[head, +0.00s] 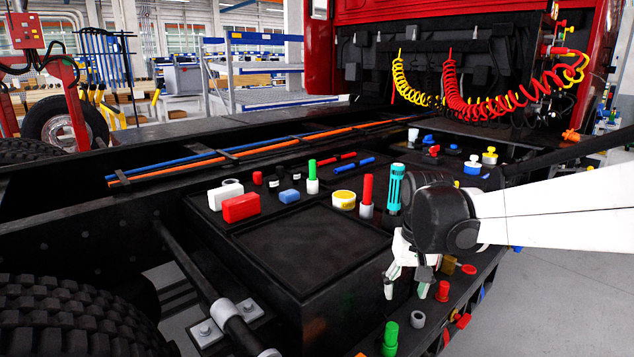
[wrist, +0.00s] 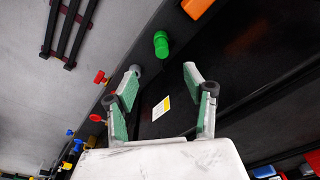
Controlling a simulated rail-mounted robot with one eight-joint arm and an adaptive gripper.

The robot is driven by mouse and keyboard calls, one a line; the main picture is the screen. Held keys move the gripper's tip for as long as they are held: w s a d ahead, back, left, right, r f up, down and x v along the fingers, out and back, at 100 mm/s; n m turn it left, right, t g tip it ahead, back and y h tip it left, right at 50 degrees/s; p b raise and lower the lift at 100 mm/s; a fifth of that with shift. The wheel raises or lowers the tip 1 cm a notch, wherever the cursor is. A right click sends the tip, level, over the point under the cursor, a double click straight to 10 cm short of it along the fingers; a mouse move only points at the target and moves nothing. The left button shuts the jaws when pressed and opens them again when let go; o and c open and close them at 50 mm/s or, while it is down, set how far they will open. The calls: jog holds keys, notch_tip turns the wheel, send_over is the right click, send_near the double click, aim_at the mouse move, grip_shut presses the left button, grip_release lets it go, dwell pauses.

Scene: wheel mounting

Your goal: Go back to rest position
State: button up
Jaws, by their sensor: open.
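My gripper (head: 406,284) hangs at the right side of the truck chassis, pointing down, with its fingers apart and nothing between them. In the wrist view my gripper (wrist: 160,75) also shows open, its two green-padded fingers spread over a dark surface with a small white and yellow label (wrist: 161,108). A green cylinder (head: 390,338) stands below it near the chassis edge, and a small grey cylinder (head: 417,319) stands beside that. A red knob (head: 443,291) is just right of the fingers.
Coiled red hoses (head: 460,95) hang at the cab. A tyre (head: 75,320) fills the lower left. Open floor (head: 570,290) lies right.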

jog(key=s+r+t, duration=0.3)
jog(key=s+t, duration=0.2)
jog(key=s, duration=1.5)
jog(key=shift+t, duration=0.4)
